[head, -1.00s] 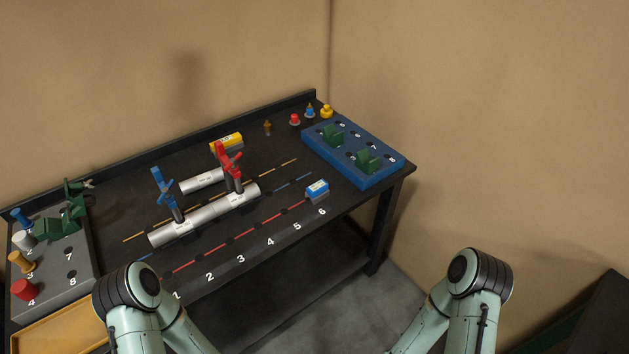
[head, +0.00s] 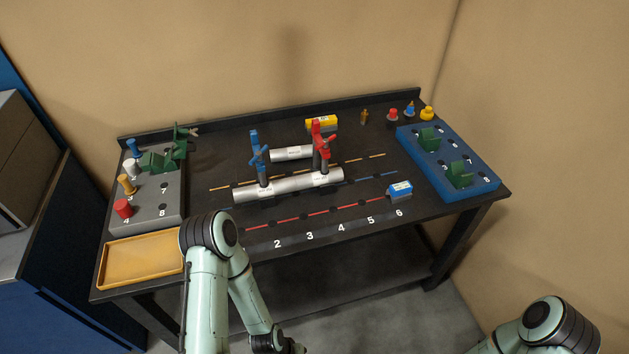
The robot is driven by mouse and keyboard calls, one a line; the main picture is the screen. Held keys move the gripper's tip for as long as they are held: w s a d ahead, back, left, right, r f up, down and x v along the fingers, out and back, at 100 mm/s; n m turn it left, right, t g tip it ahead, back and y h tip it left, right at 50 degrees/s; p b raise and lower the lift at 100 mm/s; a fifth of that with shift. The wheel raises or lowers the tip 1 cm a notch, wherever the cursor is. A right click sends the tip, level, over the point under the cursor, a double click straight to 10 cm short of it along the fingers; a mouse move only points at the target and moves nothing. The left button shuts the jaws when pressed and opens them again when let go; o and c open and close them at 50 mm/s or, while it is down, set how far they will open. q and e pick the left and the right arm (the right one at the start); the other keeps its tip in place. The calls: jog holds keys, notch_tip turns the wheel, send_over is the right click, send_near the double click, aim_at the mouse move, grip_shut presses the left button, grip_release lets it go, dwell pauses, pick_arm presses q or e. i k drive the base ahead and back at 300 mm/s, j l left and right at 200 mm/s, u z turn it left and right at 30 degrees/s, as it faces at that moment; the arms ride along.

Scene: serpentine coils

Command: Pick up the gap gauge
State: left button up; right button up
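No part carries a label I can read as the gap gauge, so I cannot tell which one it is. A small blue and white block (head: 400,190) sits on the black table (head: 230,283) near the printed 6. Green upright pieces stand on the blue numbered board (head: 448,181) at the right, and more green pieces (head: 165,159) stand on the grey numbered board (head: 154,215) at the left.
A long silver tube (head: 288,186) with a blue-handled valve (head: 258,153) and a red-handled valve (head: 322,143) lies mid-table. A shorter tube (head: 291,153) lies behind. An empty yellow tray (head: 140,260) is at the front left. A blue cabinet (head: 62,240) stands left.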

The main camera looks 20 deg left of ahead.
aim_at(399, 191)
jog(key=i+l, duration=0.15)
jog(key=i+l+u, duration=0.1)
jog(key=u, duration=0.3)
jog(key=i+l+u, duration=0.2)
jog(key=u, duration=0.2)
